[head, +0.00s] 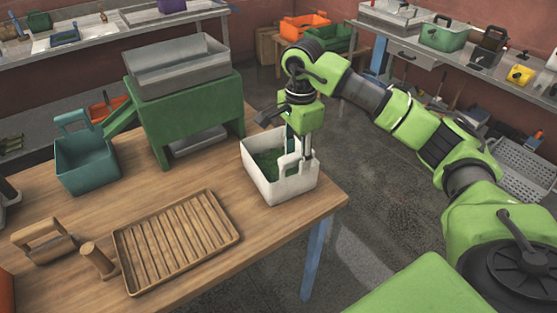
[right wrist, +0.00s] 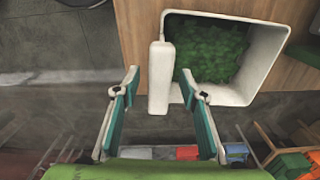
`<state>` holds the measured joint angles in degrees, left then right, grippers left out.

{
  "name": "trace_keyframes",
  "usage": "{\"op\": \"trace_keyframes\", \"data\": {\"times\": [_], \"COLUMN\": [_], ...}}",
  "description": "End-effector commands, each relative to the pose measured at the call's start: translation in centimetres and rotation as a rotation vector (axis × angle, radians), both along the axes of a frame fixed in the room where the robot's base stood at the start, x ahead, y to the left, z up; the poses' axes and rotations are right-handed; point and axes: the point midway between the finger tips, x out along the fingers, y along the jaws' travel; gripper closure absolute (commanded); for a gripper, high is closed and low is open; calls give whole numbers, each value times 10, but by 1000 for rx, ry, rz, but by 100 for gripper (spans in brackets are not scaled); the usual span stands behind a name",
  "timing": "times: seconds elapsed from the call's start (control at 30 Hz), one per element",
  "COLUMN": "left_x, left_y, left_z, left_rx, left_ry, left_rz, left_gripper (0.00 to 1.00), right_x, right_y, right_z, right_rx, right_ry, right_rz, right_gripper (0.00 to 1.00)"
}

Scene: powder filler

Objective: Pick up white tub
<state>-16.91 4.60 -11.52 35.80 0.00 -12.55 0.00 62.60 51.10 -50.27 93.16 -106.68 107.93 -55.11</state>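The white tub (head: 280,187) stands upright at the right end of the wooden table and holds green granular stuff. In the right wrist view, the tub (right wrist: 262,50) shows from above with its white handle (right wrist: 159,85) on the near side. My right gripper (head: 298,145) is at the tub's right side. In the right wrist view, the gripper (right wrist: 160,75) is open, with one teal-padded finger on each side of the handle. One finger is over the tub's inside, the other outside. Whether they touch the tub cannot be told. My left gripper is not in view.
A green stand with a grey metal hopper (head: 178,75) is behind and left of the tub. A teal bin (head: 85,165) stands farther left. A ribbed wooden tray (head: 178,243), a wooden-handled tool (head: 45,240) and a peg (head: 98,260) lie in front. Floor is free right of the table.

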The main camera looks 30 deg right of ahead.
Motion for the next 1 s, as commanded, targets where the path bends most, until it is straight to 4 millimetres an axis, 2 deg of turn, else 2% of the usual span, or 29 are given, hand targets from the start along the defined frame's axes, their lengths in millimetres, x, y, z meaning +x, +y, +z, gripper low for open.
{"op": "trace_keyframes", "data": {"times": [0.13, 0.37, 0.5, 0.53, 1.0], "left_x": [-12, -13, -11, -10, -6], "left_y": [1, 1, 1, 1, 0], "left_z": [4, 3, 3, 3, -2], "left_rx": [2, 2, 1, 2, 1], "left_ry": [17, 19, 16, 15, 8], "left_rz": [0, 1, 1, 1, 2], "left_gripper": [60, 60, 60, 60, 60], "right_x": [0, 0, 0, 0, 1], "right_y": [0, 0, 0, 0, 0], "right_z": [-12, -14, -14, -14, -8], "right_rx": [0, 0, 0, 0, 1], "right_ry": [1, -1, 0, 0, -4], "right_rz": [1, 1, 1, 1, 1], "right_gripper": [61, 61, 97, 100, 100]}}
